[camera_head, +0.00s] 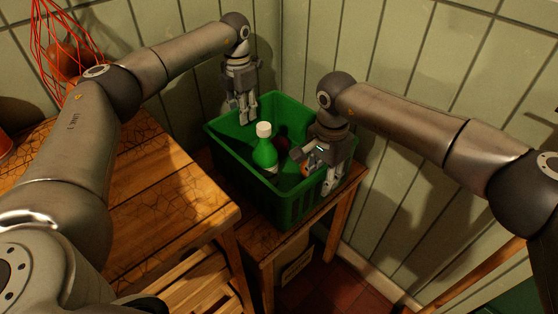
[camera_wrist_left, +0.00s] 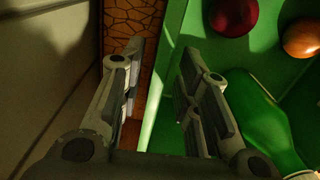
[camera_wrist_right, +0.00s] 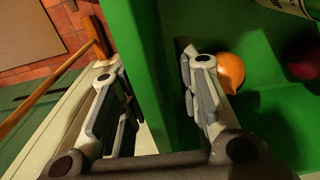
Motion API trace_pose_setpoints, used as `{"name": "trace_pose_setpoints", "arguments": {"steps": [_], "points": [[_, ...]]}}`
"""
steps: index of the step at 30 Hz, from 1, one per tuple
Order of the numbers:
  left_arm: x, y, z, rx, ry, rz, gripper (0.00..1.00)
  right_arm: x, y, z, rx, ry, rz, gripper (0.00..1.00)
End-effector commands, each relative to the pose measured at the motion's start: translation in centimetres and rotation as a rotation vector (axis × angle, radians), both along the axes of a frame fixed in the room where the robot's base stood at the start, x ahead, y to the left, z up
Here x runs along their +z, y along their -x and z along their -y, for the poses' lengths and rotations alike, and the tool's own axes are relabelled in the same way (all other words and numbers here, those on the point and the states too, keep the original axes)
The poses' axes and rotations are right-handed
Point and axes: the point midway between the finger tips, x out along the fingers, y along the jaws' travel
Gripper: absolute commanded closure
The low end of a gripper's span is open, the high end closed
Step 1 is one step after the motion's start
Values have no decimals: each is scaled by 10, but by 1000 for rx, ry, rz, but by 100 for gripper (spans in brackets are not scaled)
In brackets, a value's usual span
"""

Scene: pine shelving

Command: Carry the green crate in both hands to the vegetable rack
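The green crate (camera_head: 290,208) stands on a small wooden table and holds a green bottle (camera_head: 265,156) with a white cap. Beside the bottle lie a dark red round item (camera_wrist_left: 233,15) and an orange one (camera_wrist_right: 229,72). My left gripper (camera_head: 243,118) is at the crate's far left wall, fingers apart, with the rim (camera_wrist_left: 164,85) between them. My right gripper (camera_head: 325,172) is at the right wall, fingers apart on either side of that wall (camera_wrist_right: 146,75). Neither visibly pinches the crate. I cannot identify the vegetable rack in these views.
A larger wooden table (camera_head: 150,190) is at the left, close to the crate's table (camera_head: 345,190). Panelled walls (camera_head: 330,50) close off the corner behind. A red wire basket (camera_head: 62,45) with round brown items hangs at the upper left. A red tiled floor (camera_head: 345,285) shows below.

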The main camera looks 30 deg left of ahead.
Motion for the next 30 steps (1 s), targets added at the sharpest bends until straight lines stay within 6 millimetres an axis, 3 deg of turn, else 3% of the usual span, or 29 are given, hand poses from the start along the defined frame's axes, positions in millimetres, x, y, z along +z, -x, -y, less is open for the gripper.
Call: {"name": "trace_pose_setpoints", "arguments": {"steps": [6, 13, 30], "points": [[0, 0, 0, 0, 0, 0, 71, 0, 0, 0, 0, 0, 0, 71], [0, 0, 0, 0, 0, 0, 100, 0, 0, 0, 0, 0, 0, 100], [3, -1, 0, 0, 0, 4, 100, 2, 0, -1, 0, -2, 1, 100]]}}
